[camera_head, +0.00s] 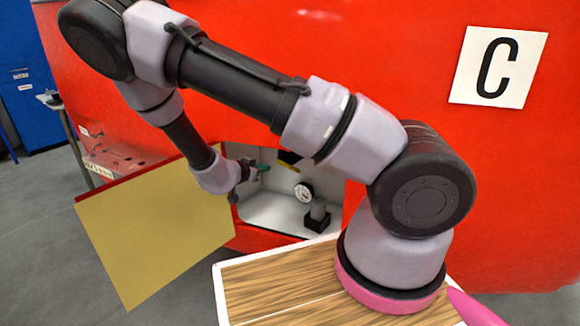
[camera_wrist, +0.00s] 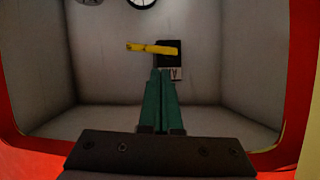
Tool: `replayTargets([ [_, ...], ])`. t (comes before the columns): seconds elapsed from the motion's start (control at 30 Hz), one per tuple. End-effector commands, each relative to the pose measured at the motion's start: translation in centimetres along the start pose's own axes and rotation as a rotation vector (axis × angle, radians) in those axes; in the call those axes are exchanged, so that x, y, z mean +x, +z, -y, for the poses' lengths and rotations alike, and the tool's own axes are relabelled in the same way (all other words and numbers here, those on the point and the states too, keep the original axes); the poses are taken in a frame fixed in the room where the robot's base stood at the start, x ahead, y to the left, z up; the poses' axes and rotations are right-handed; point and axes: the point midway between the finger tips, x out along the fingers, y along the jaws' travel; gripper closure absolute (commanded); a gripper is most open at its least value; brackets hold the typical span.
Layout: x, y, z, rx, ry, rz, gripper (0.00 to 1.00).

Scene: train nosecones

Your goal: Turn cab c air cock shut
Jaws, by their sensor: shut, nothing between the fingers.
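The air cock's yellow lever (camera_wrist: 152,47) lies nearly level across its black body (camera_wrist: 168,58) in the wrist view. In the head view the lever (camera_head: 288,168) shows inside an open recess in the red nosecone marked C. A small white tag (camera_wrist: 176,74) with a dark letter sits beside the black body. My gripper (camera_wrist: 161,72) has its green fingers shut together and empty, tips just below the lever in the wrist view. I cannot tell whether they touch it. My gripper (camera_head: 264,168) reaches into the recess in the head view.
A white dial gauge (camera_head: 303,192) and a grey cylinder on a black base (camera_head: 318,212) are in the recess. The open yellow door (camera_head: 160,235) hangs to the left. The recess's red rim (camera_wrist: 290,100) surrounds my gripper. The C sign (camera_head: 497,68) is at upper right.

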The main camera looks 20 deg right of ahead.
Motion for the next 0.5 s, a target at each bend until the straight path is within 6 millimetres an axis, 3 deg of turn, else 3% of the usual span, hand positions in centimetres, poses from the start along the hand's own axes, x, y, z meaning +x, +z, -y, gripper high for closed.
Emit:
replayTargets([
  [0.1,-0.1,-2.5,-1.8,0.024,0.067,-0.111,1.0],
  [0.27,0.1,-3.8,-2.9,0.035,0.107,-0.165,1.0],
  [0.5,3.6,-4.4,-3.4,0.036,0.111,-0.167,1.0],
])
